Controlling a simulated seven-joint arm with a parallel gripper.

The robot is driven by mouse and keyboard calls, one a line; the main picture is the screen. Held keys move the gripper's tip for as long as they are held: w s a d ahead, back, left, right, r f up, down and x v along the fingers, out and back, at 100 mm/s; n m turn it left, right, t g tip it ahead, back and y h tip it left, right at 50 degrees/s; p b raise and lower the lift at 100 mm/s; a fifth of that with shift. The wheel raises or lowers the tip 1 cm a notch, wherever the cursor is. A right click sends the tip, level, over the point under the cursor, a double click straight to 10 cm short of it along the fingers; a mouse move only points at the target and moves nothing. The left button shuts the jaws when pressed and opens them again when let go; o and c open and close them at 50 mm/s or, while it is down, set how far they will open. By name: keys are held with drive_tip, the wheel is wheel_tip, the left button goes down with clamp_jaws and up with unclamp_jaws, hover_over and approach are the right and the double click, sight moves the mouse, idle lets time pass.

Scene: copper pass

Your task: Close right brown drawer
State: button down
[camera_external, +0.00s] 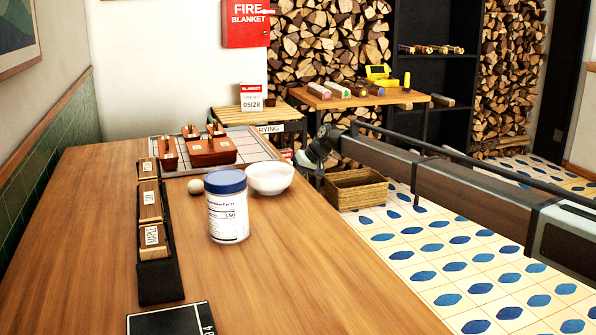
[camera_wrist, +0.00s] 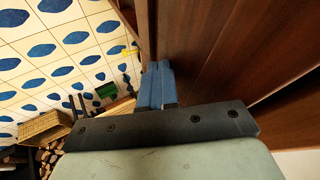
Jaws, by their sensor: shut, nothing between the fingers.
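Dark brown wooden panels (camera_wrist: 215,45) fill the upper right of the wrist view, with long seams between them. They look like drawer fronts, but I cannot tell which is the right drawer or how far it stands open. My gripper (camera_wrist: 157,68) shows there with its two blue fingers together, shut and empty. The fingertips lie close beside the brown wood at its left edge; I cannot tell whether they touch. In the external view my arm reaches in from the right to the far right edge of the wooden table (camera_external: 330,285), and no drawer shows there.
On the table stand a blue-lidded jar (camera_external: 227,210), a white bowl (camera_external: 269,179), an egg-like ball (camera_external: 195,187) and a tiled tray (camera_external: 255,147) with brown pieces. A wicker basket (camera_external: 356,189) is on the tiled floor beyond the table, and also shows in the wrist view (camera_wrist: 45,127).

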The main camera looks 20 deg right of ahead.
drive_tip(key=shift+a, duration=0.6)
